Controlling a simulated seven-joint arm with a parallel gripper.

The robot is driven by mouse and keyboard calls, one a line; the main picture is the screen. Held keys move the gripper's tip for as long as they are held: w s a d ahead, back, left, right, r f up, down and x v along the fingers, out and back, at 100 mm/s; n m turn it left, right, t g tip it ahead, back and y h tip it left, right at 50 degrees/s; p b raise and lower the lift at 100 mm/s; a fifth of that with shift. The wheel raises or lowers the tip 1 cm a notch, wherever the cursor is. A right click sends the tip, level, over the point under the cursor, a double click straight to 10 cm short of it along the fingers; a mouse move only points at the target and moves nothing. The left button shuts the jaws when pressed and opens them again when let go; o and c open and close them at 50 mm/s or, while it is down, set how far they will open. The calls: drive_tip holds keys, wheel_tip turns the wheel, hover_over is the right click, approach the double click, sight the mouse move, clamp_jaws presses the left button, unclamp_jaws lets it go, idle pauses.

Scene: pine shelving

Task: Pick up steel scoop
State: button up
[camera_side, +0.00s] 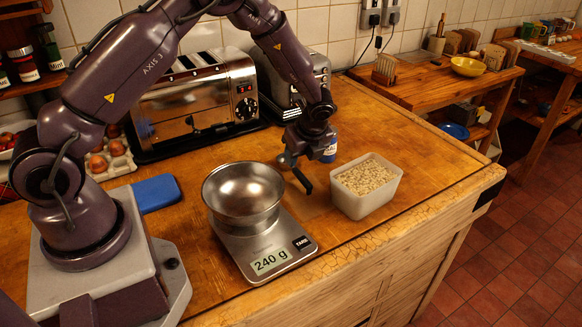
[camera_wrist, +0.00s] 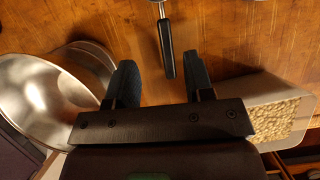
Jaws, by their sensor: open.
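The steel scoop has a black handle, which lies between my open fingers in the wrist view (camera_wrist: 166,50). Its steel end runs out of the top edge of that view, so the bowl is mostly cut off. In the side view the scoop's dark handle (camera_side: 303,181) shows just below my gripper (camera_side: 308,148), left of the oat tub. My gripper is open and empty above the worktop, with its fingertips (camera_wrist: 163,76) on either side of the handle's line. I cannot tell the exact height gap between fingers and handle.
A kitchen scale (camera_side: 266,262) reading 240 g bears a steel bowl (camera_side: 243,190), close on the left. A white tub (camera_side: 366,207) of oats stands close on the right. Toasters (camera_side: 200,108) stand behind.

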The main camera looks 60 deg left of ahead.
sight(297, 171)
drive_tip(key=x, duration=0.8)
drive_tip(key=shift+w, duration=0.3)
drive_tip(key=shift+d, duration=0.1)
clamp_jaws()
